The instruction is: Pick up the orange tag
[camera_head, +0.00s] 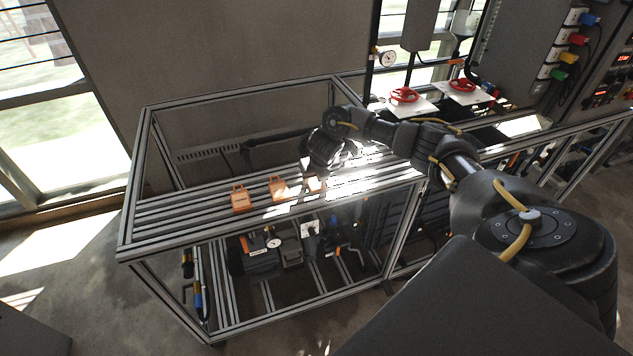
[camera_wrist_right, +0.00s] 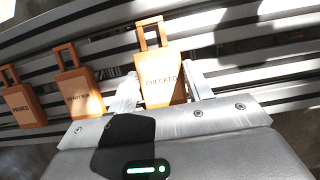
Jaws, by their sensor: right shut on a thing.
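Three orange tags with loop handles are in view. In the right wrist view, the tag marked "CHECKED" (camera_wrist_right: 163,82) stands between the two pale fingers of my right gripper (camera_wrist_right: 164,92), which is shut on it. In the head view this tag (camera_head: 315,184) shows only partly below my right gripper (camera_head: 319,174), in bright sunlight. The middle tag (camera_head: 278,188) and the left tag (camera_head: 241,199) lie on the slatted rack to the left, apart from the gripper. They also show in the wrist view, the middle one (camera_wrist_right: 79,97) nearer. My left gripper is not in view.
The rack top (camera_head: 170,213) is made of metal bars with gaps, inside an open metal frame (camera_head: 145,140). Pumps and a gauge (camera_head: 273,242) sit below. Red valve wheels (camera_head: 404,95) stand at the back right. The rack's left end is clear.

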